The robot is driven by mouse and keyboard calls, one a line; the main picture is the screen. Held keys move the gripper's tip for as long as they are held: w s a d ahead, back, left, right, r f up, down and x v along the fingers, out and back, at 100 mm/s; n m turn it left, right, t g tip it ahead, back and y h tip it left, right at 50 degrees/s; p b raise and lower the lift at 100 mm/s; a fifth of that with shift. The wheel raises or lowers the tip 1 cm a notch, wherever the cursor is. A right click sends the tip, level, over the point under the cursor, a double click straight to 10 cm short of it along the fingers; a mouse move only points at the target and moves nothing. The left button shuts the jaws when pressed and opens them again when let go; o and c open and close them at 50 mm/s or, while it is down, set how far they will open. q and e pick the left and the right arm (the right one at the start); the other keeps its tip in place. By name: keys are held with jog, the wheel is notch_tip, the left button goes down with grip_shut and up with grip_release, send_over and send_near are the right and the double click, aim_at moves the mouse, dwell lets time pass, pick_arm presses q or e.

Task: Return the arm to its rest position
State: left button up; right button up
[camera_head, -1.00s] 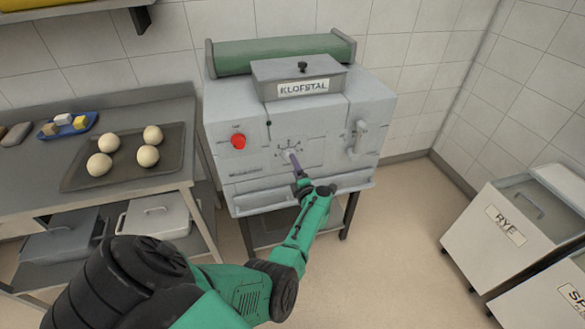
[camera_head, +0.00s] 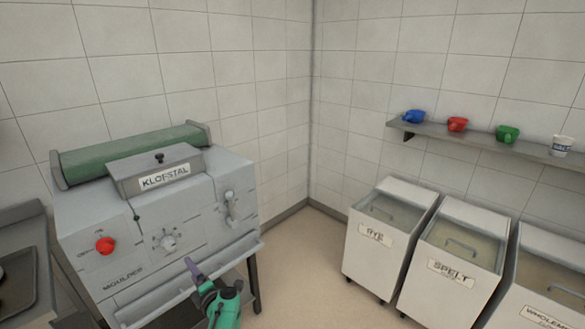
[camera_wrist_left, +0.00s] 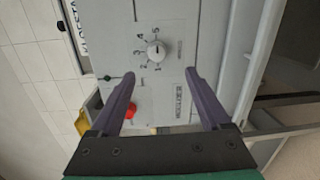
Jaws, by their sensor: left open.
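My left gripper (camera_head: 198,279) is in front of the moulder (camera_head: 190,213), low at its front tray in the head view. In the left wrist view its two purple fingers (camera_wrist_left: 156,92) are spread apart with nothing between them. Beyond them is the moulder's numbered dial (camera_wrist_left: 156,51), which also shows in the head view (camera_head: 168,242). The fingers are apart from the dial. My right gripper is not in view.
The moulder has a red button (camera_head: 105,246) and a lever (camera_head: 231,207). Flour bins marked RYE (camera_head: 374,236) and SPELT (camera_head: 450,272) stand at the right. A wall shelf (camera_head: 480,138) holds coloured scoops. Floor is clear between moulder and bins.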

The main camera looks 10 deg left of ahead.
pick_arm(q)
jog(key=s+d+f+m+h, duration=0.4)
jog(key=f+m, duration=0.2)
jog(key=f, duration=0.2)
jog(key=s+d+f+m+h, duration=0.3)
jog(key=s+f+m+h, duration=0.1)
jog(key=f+m, duration=0.3)
jog(key=s+d+f+m+h, duration=0.35)
jog(key=s+f+m, duration=0.2)
jog(key=f, duration=0.25)
jog(key=s+f+m+g, duration=0.3)
jog(key=s+f+m, duration=0.1)
jog(key=s, duration=0.7)
jog(key=s+d+f+m+g+h, duration=0.1)
jog(key=s+f+m+g, duration=0.2)
jog(key=s, duration=0.8)
jog(key=s+d+f+m+g+h, duration=0.1)
jog(key=s+f+m+g, duration=0.2)
jog(key=s+f+m, duration=0.3)
jog(key=s+f, duration=0.1)
jog(key=s, duration=0.4)
jog(key=shift+s+f+g, duration=0.2)
jog(key=shift+s+g, duration=0.2)
